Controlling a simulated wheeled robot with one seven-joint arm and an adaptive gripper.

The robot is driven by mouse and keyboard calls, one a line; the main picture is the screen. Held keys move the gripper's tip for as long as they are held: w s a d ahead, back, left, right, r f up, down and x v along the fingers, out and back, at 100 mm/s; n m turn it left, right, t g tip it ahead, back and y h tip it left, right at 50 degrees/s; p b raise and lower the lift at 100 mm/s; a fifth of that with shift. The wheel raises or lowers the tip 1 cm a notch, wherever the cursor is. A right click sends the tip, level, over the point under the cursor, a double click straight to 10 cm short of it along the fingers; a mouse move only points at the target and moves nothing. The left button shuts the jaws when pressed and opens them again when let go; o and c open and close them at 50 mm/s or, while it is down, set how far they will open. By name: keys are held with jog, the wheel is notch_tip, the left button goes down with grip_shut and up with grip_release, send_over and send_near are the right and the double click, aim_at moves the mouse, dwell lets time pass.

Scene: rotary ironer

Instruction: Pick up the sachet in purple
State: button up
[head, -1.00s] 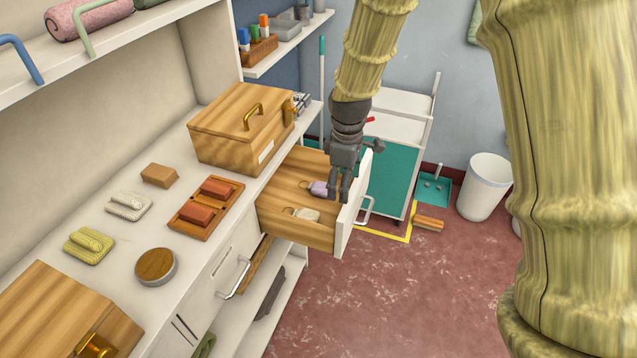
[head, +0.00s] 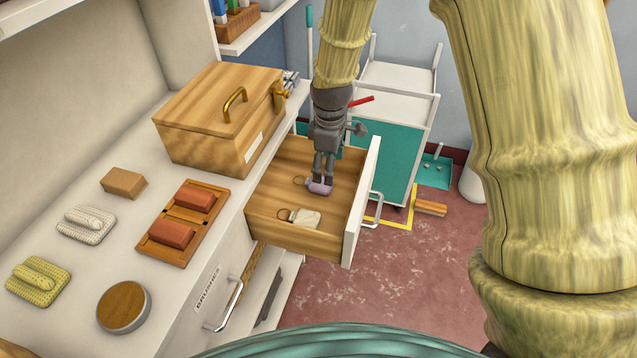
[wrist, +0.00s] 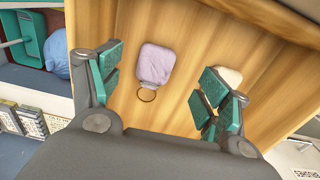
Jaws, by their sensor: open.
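The purple sachet (head: 320,186) lies on the floor of the open wooden drawer (head: 281,235). In the wrist view the purple sachet (wrist: 155,63) has a ring at its near end and shows between my two fingers, ahead of them. My gripper (head: 322,180) points down over the drawer, close above the sachet, and partly covers it in the head view. Its fingers are spread in the wrist view (wrist: 160,85), with nothing between the pads. Whether a pad touches the sachet cannot be told.
A cream sachet (head: 303,218) with a ring lies nearer in the same drawer, partly behind my right finger in the wrist view (wrist: 229,77). The drawer's white front (head: 361,205) stands to the right. A wooden box (head: 215,125) sits on the counter to the left.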

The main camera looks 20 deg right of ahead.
aim_at(320, 189)
jog(key=shift+w+f, duration=0.3)
jog(key=shift+f, duration=0.3)
jog(key=shift+w+f, duration=0.3)
jog(key=shift+f, duration=0.3)
jog(key=shift+s+f, duration=0.1)
jog(key=shift+s, duration=0.15)
jog(key=f, duration=0.3)
jog(key=shift+w+a+f, duration=0.1)
jog(key=shift+w+a, duration=0.1)
jog(key=shift+a, duration=0.15)
jog(key=shift+f, duration=0.75)
jog(key=shift+s, duration=0.1)
jog(key=shift+c, duration=0.4)
jog(key=c, duration=0.9)
